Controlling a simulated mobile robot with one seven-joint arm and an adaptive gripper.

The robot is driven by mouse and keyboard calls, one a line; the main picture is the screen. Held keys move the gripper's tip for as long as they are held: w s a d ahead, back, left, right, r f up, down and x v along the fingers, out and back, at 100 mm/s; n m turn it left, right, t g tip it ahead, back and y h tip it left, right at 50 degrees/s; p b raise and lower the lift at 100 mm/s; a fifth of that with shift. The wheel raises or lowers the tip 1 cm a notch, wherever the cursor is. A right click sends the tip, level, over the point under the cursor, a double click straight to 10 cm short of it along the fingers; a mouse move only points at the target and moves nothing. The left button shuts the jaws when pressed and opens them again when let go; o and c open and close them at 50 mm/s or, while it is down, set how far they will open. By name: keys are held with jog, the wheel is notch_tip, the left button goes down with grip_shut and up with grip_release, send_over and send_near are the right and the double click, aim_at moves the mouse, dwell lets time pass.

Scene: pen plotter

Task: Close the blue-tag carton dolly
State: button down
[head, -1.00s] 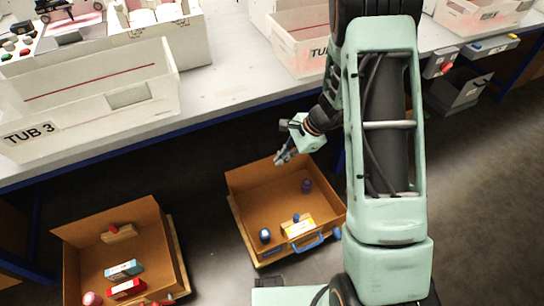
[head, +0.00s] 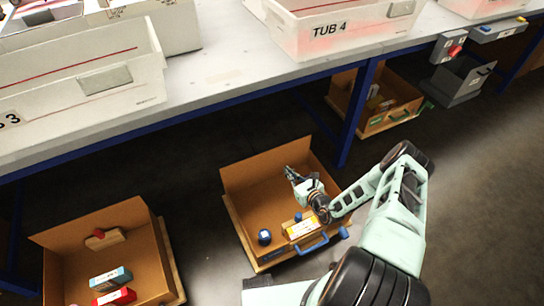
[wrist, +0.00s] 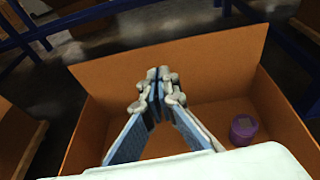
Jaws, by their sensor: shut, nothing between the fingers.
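The carton dolly with blue parts, an open brown box on a low base (head: 252,172), stands on the floor in front of the workbench. A blue handle (head: 312,244) is at its front. Inside are a dark blue round item (head: 264,237), a yellow-and-white box (head: 301,229) and a small blue item (head: 298,216). The wrist view also shows a purple cylinder (wrist: 243,130) inside. My gripper (head: 288,172) is over the box's interior, near its back wall (wrist: 190,62). Its fingers meet with nothing between them. I cannot tell whether the fingertips touch the wall.
Another open carton (head: 95,222) with loose items stands at the left. A carton dolly with a green handle (head: 400,115) is under the bench at the right, behind a blue bench leg (head: 357,115). The bench edge (head: 215,103) overhangs behind. Floor between the cartons is clear.

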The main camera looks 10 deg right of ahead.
jog(key=d+f+m, duration=0.1)
jog(key=b, duration=0.5)
send_near(273, 150)
jog(key=shift+h, duration=0.4)
jog(key=w+f, duration=0.1)
jog(key=w+a, duration=0.1)
jog(key=w+a+f, duration=0.1)
jog(key=w, duration=0.1)
jog(key=shift+a+f, duration=0.15)
jog(key=shift+f, duration=0.15)
jog(key=shift+w+a+r, duration=0.15)
jog(key=shift+w+a, duration=0.05)
jog(key=shift+w, duration=0.55)
jog(key=shift+w, duration=0.1)
